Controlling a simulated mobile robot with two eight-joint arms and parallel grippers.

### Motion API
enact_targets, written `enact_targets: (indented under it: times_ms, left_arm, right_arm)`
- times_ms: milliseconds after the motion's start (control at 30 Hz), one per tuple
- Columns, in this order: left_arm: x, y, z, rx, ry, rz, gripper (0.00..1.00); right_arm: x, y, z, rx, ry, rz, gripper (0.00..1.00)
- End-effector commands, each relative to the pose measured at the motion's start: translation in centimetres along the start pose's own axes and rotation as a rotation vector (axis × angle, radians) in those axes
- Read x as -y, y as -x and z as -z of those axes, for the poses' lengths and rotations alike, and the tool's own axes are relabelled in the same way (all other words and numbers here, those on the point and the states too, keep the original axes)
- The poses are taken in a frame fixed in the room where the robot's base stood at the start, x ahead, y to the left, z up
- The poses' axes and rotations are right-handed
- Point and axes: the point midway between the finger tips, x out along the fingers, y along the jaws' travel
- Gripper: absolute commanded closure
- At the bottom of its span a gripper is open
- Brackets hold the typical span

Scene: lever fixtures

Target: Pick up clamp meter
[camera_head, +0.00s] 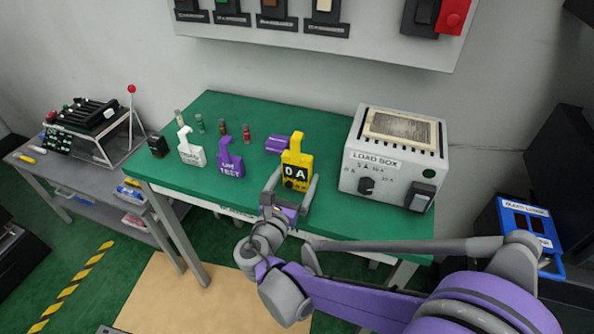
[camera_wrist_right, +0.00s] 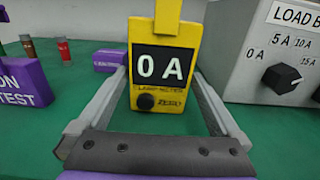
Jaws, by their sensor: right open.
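The clamp meter (camera_head: 297,167) is yellow with a black "0 A" display and stands upright on the green table. It also shows in the right wrist view (camera_wrist_right: 160,100), facing the camera. My right gripper (camera_head: 290,178) is open, with one finger on each side of the meter's lower body. In the right wrist view the fingers (camera_wrist_right: 163,95) reach forward on both sides of the meter; I cannot tell whether they touch it. My left gripper does not show.
A grey load box (camera_head: 392,160) stands close to the right of the meter. A purple block (camera_head: 277,145) lies behind it. A purple tag (camera_head: 230,160) and a white tag (camera_head: 190,150) stand to the left, with small cylinders behind.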

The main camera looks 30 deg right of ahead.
Motion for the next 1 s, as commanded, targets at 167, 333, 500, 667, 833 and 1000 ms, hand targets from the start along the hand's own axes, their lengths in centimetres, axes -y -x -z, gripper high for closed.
enact_targets:
  times_ms: [167, 333, 500, 667, 833, 1000]
  left_arm:
    - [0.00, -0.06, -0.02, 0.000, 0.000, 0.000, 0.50]
    - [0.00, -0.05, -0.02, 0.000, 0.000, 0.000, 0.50]
    - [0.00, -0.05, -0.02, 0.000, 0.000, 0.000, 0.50]
    - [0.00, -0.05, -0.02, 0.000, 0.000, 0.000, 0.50]
    - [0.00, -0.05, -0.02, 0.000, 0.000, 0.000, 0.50]
    - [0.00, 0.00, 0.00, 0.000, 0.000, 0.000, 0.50]
  right_arm:
    - [0.03, -0.87, -0.01, 0.000, 0.000, 0.000, 0.00]
    - [0.02, -0.82, -0.02, 0.000, -0.001, 0.000, 0.02]
    - [0.02, -0.80, -0.01, -0.001, -0.001, 0.000, 0.32]
    - [0.02, -0.80, -0.01, -0.001, -0.001, 0.000, 0.61]
    - [0.02, -0.79, -0.02, 0.000, -0.001, 0.000, 0.81]
    - [0.02, -0.78, -0.13, -0.001, -0.001, 0.000, 0.81]
